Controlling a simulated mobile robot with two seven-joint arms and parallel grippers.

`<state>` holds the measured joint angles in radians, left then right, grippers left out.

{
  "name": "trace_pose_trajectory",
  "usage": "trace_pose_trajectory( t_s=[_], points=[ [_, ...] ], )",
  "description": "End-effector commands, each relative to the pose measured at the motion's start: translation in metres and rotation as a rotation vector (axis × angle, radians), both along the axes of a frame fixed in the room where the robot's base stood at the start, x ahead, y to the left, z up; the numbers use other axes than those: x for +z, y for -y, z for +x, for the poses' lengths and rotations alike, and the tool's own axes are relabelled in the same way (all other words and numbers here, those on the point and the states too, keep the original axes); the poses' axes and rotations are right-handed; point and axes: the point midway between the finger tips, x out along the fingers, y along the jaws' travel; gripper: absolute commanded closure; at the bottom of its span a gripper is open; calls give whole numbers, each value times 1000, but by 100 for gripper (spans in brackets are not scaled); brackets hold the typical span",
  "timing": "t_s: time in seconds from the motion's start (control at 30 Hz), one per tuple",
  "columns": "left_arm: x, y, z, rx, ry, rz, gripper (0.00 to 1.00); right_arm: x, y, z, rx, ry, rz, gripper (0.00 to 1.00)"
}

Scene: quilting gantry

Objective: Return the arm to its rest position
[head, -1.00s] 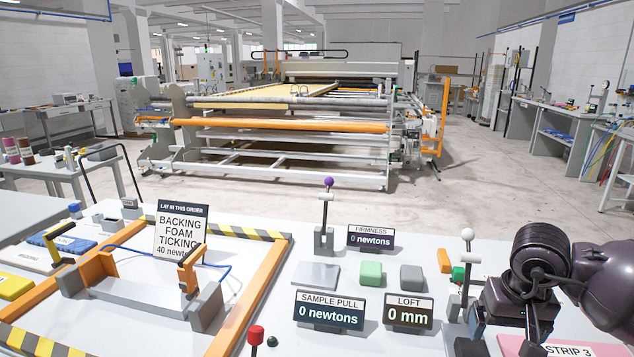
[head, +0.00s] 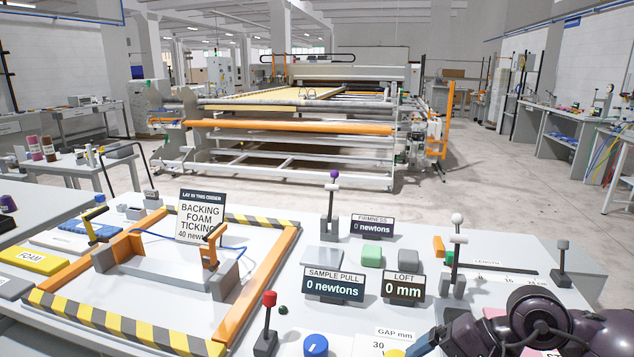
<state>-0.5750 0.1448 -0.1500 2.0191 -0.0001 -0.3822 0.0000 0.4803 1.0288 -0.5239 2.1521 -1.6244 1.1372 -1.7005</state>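My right arm (head: 540,322), dark purple-black, comes in at the bottom right corner, low over the near right part of the table. Its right gripper (head: 428,343) seems to be the dark end at the bottom edge, partly cut off; its fingers cannot be made out and I see nothing held. The arm hides part of the pink strip and the table's right front. My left arm and gripper are not in view.
White-knobbed lever (head: 457,250) and grey-knobbed lever (head: 562,262) stand behind the arm. A red-knobbed lever (head: 267,320), blue knob (head: 316,345) and LOFT display (head: 403,288) are to its left. An orange frame (head: 262,285) fills the table's left.

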Motion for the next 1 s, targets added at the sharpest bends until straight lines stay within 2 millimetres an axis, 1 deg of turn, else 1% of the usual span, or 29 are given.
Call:
trace_pose_trajectory(
  t_s=[0.03,0.1,0.2,0.3,0.4,0.47,0.53,0.67,0.77,0.83,0.97,1.0],
  points=[
    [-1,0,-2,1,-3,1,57,3,-17,-8,-50,-53,118,11],
    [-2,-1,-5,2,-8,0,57,13,-37,-14,-135,-139,289,11],
    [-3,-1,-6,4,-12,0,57,30,-58,-20,-262,-279,529,11],
    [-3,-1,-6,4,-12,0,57,49,-68,-21,-396,-436,764,11],
    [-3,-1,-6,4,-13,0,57,67,-69,-18,-534,-607,992,11],
    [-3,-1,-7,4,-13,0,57,75,-64,-14,-618,-715,1127,11],
    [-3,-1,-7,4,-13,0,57,82,-56,-9,-716,-847,1282,11],
    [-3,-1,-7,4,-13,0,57,85,-30,1,-899,-1098,1568,11],
    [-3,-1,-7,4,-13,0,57,77,-5,7,-1040,-1296,1785,11],
    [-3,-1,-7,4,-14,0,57,66,14,9,-1138,-1434,1938,11],
    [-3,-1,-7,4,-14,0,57,36,49,4,-1317,-1683,2223,11],
    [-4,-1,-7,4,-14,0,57,24,59,0,1312,1679,-2212,11]
  ],
)
